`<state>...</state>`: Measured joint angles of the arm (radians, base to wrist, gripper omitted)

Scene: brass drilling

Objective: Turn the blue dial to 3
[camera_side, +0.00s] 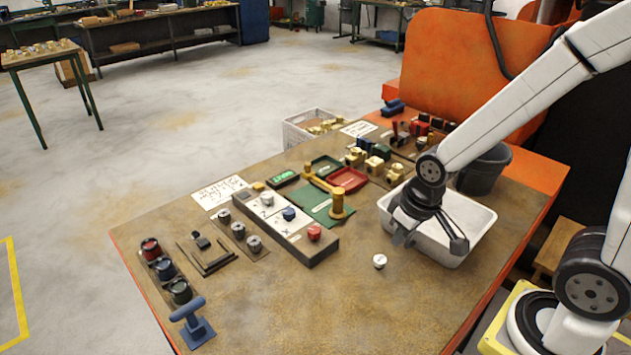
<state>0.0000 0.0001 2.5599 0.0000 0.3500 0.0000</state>
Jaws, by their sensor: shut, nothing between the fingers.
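Two blue knob-like parts show, and I cannot tell for sure which is the blue dial. The other is a small blue knob (290,213) on a long grey panel (322,252) with white faces. Scale marks and settings are too small to read. My gripper (430,238) is shut and empty, over the white tray (473,222), well to the right of both and touching neither.
A blue T-shaped stand (193,324) is near the left front edge. A small white round piece (380,261) lies in front of the tray. A brass post (338,206) stands by a green mat and red tray (348,179). The front middle of the table is clear.

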